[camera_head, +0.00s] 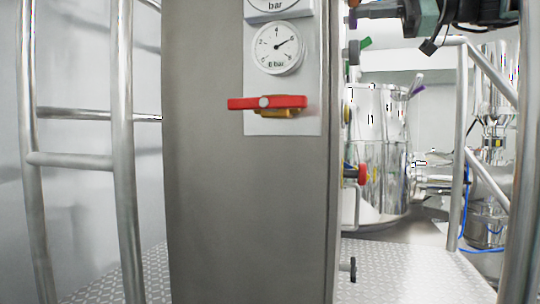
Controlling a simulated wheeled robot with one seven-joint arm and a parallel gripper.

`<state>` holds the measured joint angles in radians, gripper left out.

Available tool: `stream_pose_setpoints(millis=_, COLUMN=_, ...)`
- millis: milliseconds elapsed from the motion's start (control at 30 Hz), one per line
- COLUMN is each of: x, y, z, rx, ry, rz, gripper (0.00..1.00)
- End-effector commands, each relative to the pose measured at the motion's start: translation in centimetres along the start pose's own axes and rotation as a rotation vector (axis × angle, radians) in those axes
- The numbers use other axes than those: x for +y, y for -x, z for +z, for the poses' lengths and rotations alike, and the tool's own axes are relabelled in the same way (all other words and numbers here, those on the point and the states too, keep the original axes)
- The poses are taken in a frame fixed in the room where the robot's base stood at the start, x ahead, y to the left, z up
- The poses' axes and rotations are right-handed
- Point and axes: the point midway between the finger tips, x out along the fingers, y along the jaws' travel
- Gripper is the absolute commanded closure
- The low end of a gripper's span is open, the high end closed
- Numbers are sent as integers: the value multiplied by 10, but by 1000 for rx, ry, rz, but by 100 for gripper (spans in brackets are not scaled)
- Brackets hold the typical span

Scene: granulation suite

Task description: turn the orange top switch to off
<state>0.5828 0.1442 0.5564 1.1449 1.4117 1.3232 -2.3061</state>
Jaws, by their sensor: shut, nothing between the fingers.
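I cannot make out an orange switch for certain. Several small knobs stick out of the right side of the grey steel cabinet (250,200) and are seen edge-on. They include a dark knob with a green tab (365,43), a purple part (352,21) near the top, and a red knob with a yellow edge (362,174) lower down. My gripper (366,11) comes in from the upper right, beside the top of that side. It looks shut and empty. Its upper part is cut off by the frame, and whether it touches a knob cannot be told.
A red lever valve (285,102) lies level on the cabinet's front, below a round pressure gauge (277,48). Steel rails (122,150) stand at left, and another rail (459,140) at right. A shiny steel vessel (378,150) stands behind. The checker-plate floor (415,275) is clear at lower right.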

Motion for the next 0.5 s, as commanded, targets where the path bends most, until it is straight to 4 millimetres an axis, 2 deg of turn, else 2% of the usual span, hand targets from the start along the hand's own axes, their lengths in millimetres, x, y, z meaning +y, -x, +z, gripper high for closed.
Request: stream_pose_setpoints(millis=500, x=7, y=0, z=0, rx=5, ry=2, rz=1, gripper=100)
